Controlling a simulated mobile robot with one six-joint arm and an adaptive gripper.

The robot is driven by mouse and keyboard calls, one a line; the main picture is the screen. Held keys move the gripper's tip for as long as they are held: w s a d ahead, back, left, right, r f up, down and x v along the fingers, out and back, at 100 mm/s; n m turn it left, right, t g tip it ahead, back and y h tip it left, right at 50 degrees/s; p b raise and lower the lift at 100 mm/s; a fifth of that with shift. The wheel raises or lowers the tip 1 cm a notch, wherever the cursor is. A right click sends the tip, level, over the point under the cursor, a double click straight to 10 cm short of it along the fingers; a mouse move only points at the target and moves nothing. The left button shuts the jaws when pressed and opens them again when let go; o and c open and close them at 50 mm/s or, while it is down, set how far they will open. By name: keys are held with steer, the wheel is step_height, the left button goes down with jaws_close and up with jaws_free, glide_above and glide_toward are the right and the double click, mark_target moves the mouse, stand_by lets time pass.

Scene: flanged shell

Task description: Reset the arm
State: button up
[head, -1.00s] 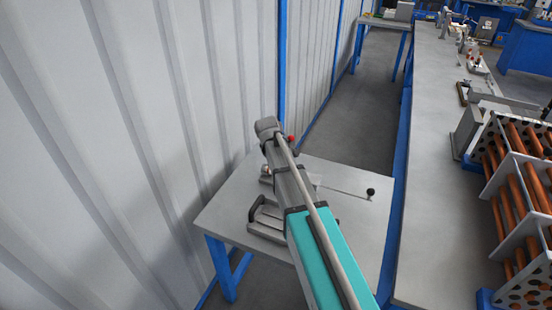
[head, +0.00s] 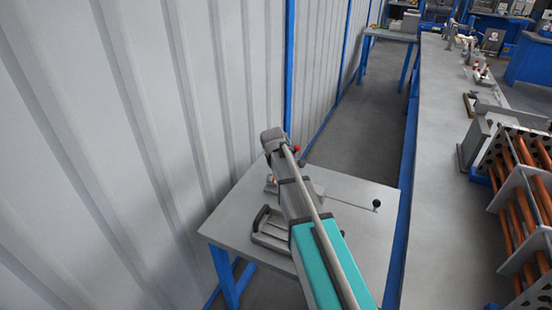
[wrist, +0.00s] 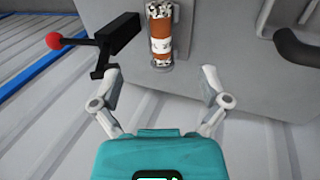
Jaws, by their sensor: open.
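In the wrist view, my gripper (wrist: 159,74) is open and empty, its two fingers spread apart. Beyond and between them stands a brown, white and black speckled cylinder (wrist: 161,45), apart from both fingers. A black lever (wrist: 118,42) with a red ball (wrist: 54,41) is beyond the left finger; I cannot tell whether they touch. In the head view, my arm reaches over a small grey table (head: 232,222), and its links hide my gripper and much of the tabletop. The red ball (head: 297,149) shows beside my arm's far end.
A thin rod with a black ball (head: 376,204) reaches across the table's right side. A grey handled piece (head: 267,232) lies left of my arm. A corrugated wall (head: 130,130) is close on the left. A long bench (head: 440,200) with a rack of brown tubes (head: 525,190) stands right.

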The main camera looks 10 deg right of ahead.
steer(key=shift+s, duration=0.1)
steer(key=s+m+g+y, duration=0.2)
steer(key=s+m, duration=0.8)
steer(key=s, duration=1.6)
steer(key=shift+s+a+f+m+g, duration=0.15)
steer(key=shift+a+f+m+g, duration=0.25)
steer(key=shift+g, duration=0.3)
steer(key=shift+c, duration=0.2)
